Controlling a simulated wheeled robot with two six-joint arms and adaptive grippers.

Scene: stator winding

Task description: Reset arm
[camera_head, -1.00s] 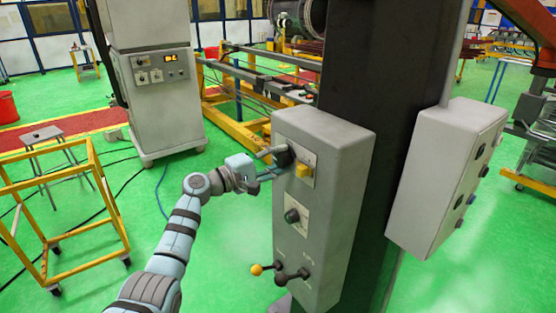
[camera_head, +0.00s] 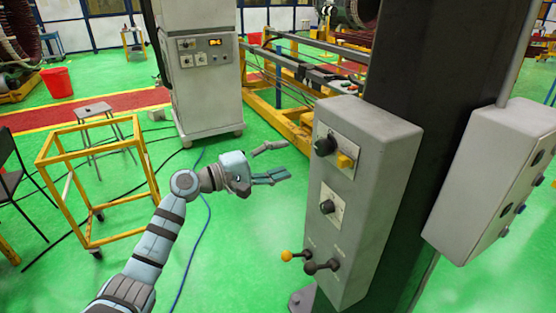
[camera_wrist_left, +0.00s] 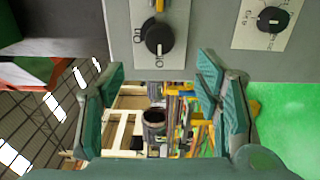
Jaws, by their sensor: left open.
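My left gripper (camera_head: 279,159) is open and empty, its two fingers spread in the air left of the grey control box (camera_head: 365,180). A gap separates its tips from the box. On the box face are a black knob (camera_head: 326,146) with a yellow switch (camera_head: 345,161), a second black knob (camera_head: 327,207) and a lever with an orange ball (camera_head: 287,256). In the left wrist view both fingers (camera_wrist_left: 161,84) stand apart, with the upper black knob (camera_wrist_left: 160,36) beyond them and the second knob (camera_wrist_left: 272,19) at right. My right gripper is not in view.
The box is on a dark column (camera_head: 425,80); another grey box (camera_head: 495,185) is on its right side. A yellow frame cart (camera_head: 97,125) stands on the left, a grey cabinet (camera_head: 207,85) behind. Green floor (camera_head: 235,250) is open below my left arm.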

